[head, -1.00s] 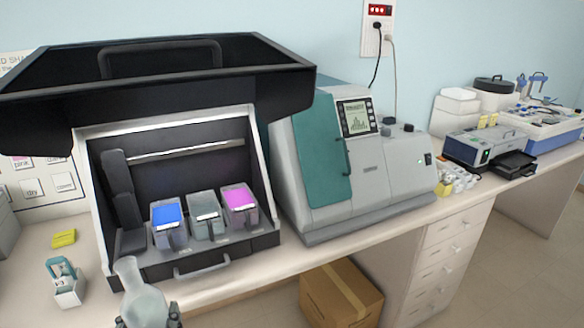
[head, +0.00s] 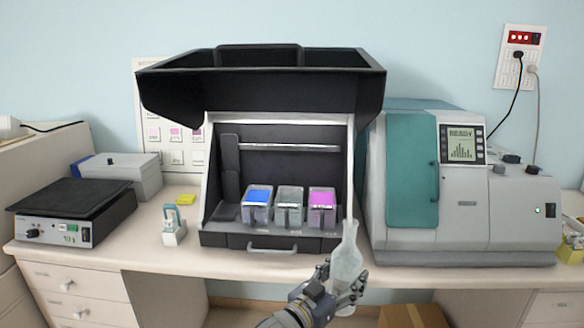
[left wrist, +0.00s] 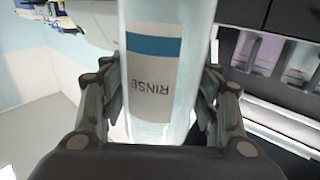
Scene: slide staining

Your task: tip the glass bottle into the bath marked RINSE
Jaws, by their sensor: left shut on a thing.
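My left gripper (head: 344,284) is shut on the glass bottle (head: 348,250), a pale clear flask with a narrow neck. It holds the bottle roughly upright in front of the bench edge, right of the baths. In the left wrist view the bottle (left wrist: 170,85) stands between the fingers (left wrist: 163,105), with a blue-banded label reading RINSE. Three baths stand in a row inside the open black station: one blue (head: 257,204), one clear greyish (head: 290,208), one magenta (head: 322,208). Their markings are too small to read. My right gripper is not in view.
The black station (head: 275,241) has a raised hood (head: 262,90) above the baths. A grey and teal machine (head: 460,190) stands close on its right. A slide holder (head: 173,226) and yellow pad (head: 186,199) lie left. A cardboard box (head: 412,316) is below the bench.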

